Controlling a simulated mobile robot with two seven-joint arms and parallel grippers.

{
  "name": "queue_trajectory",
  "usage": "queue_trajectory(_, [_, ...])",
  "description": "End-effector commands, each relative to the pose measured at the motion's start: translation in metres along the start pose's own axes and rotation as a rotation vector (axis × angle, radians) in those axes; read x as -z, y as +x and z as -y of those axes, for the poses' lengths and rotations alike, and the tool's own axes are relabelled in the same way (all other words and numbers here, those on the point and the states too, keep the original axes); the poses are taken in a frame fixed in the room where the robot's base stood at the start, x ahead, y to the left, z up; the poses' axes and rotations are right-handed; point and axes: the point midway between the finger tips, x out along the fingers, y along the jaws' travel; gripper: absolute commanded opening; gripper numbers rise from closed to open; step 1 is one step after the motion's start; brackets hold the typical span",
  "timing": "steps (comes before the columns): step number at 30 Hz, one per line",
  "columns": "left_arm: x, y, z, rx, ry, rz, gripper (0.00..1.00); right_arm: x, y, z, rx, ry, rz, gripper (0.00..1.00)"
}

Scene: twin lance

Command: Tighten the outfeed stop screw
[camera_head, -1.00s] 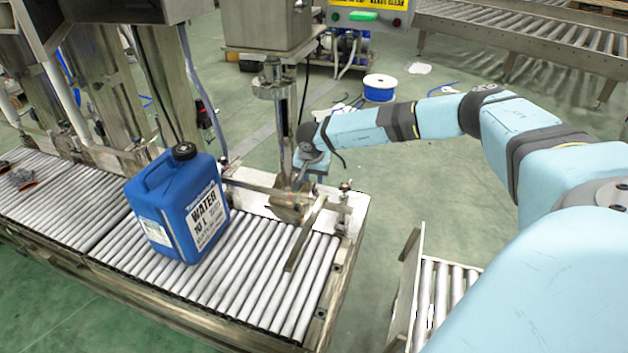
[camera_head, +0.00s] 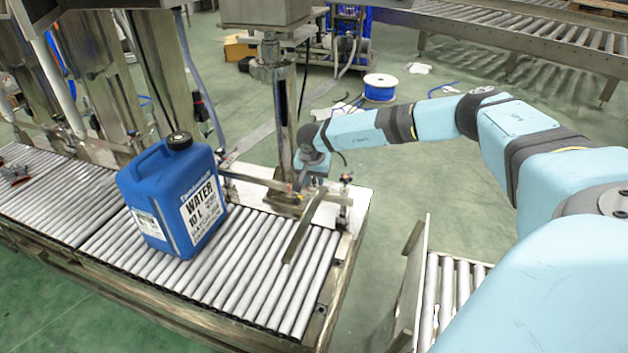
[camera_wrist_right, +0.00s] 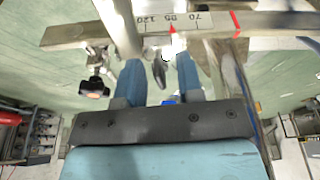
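The outfeed stop is a flat metal bar (camera_head: 303,228) lying across the rollers near the conveyor's right end. My right gripper (camera_head: 303,182) is at its far end by the steel post, with its fingertips small and partly hidden in the head view. In the right wrist view my right gripper (camera_wrist_right: 161,78) has its two blue fingers apart. A small dark wing-shaped part (camera_wrist_right: 159,73), probably the stop screw, shows between them with gaps on both sides. Beyond it is a scale strip (camera_wrist_right: 185,27) with a red pointer. My left gripper is not in view.
A blue water jug (camera_head: 178,200) stands on the roller conveyor (camera_head: 262,262), left of the stop. A steel post (camera_head: 284,110) rises behind my right gripper. A small black knob (camera_wrist_right: 95,88) sits left of the fingers. Another roller section (camera_head: 440,285) lies to the right.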

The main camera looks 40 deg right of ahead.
Motion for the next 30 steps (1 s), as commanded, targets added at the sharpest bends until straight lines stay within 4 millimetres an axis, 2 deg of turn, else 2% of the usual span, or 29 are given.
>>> queue_trajectory(6, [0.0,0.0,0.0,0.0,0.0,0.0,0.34,0.0,0.0,0.0,0.0,0.0,0.0,0.34])
queue_trajectory(10, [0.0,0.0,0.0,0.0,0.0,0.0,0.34,0.0,0.0,0.0,0.0,0.0,0.0,0.04])
queue_trajectory(11, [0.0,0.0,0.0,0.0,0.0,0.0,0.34,0.0,0.0,0.0,0.0,0.0,0.0,0.01])
queue_trajectory(17, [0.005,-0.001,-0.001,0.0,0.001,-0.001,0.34,0.0,-0.002,0.0,-0.007,0.025,0.001,0.01])
queue_trajectory(24, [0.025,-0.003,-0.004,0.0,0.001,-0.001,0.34,0.0,-0.003,0.0,-0.063,0.238,0.002,0.01])
queue_trajectory(30, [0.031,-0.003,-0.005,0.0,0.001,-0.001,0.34,0.0,-0.001,0.0,-0.094,0.364,0.001,0.01])
